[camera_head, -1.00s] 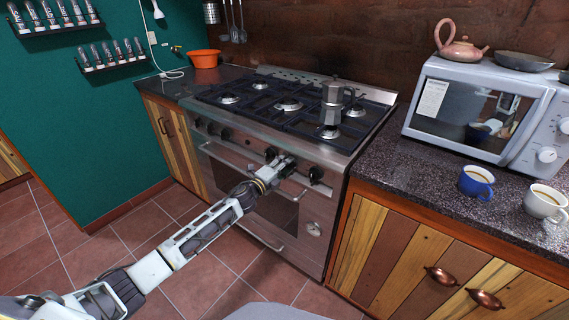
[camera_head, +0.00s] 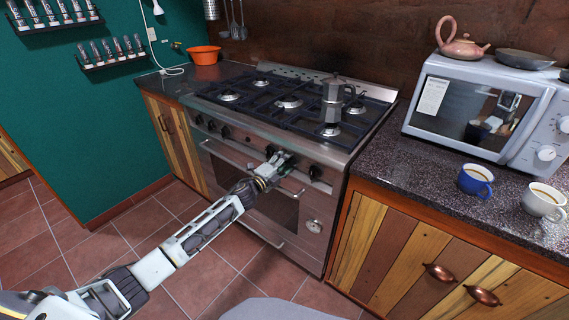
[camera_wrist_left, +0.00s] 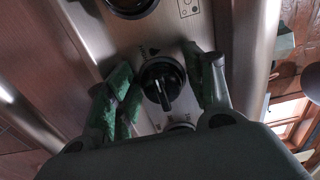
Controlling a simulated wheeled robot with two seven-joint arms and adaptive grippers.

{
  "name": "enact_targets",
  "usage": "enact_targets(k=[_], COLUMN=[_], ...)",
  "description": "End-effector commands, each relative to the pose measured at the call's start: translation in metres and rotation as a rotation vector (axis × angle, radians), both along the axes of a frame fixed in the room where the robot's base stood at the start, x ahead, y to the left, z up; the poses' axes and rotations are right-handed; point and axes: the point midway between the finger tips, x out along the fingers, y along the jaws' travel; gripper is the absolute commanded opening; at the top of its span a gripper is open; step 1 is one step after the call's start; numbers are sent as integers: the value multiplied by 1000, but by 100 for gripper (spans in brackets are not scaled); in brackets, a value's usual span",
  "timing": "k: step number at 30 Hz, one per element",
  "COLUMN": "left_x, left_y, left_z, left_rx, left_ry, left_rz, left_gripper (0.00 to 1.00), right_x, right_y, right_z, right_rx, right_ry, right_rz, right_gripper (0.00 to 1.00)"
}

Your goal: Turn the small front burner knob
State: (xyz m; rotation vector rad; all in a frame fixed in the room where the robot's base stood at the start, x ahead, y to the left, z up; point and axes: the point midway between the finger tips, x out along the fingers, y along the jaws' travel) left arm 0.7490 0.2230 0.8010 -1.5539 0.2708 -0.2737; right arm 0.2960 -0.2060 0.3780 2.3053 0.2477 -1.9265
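The stove (camera_head: 290,120) has a row of black knobs along its steel front panel. My left gripper (camera_head: 280,160) is at this panel, just left of a black knob (camera_head: 315,173) at the right end. In the left wrist view, a black round knob (camera_wrist_left: 163,82) with a raised grip bar sits between the two green-padded fingers of my left gripper (camera_wrist_left: 165,90). The fingers are apart, with gaps beside the knob. In the head view the gripper hides the knob it surrounds. My right gripper is not in view.
Another black knob (camera_wrist_left: 130,5) is close by in the left wrist view. A moka pot (camera_head: 332,102) stands on the stove's right side. The oven handle (camera_head: 240,165) runs below the knobs. A microwave (camera_head: 420,120), a blue mug (camera_head: 475,181) and a white mug (camera_head: 543,202) stand on the right counter.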

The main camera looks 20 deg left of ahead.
Motion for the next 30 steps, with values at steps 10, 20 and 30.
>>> enact_targets(k=[10, 20, 30], left_x=[-2, -13, -34], left_y=[0, 4, 12], left_z=[-3, -3, -2], left_rx=[0, 0, 1], left_ry=[4, 4, 2], left_rz=[-1, 0, 0], left_gripper=[55, 55, 55], right_x=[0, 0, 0], right_y=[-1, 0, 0], right_z=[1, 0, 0], right_rx=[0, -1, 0], right_ry=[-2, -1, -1], right_rz=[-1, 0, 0], right_gripper=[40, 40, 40])
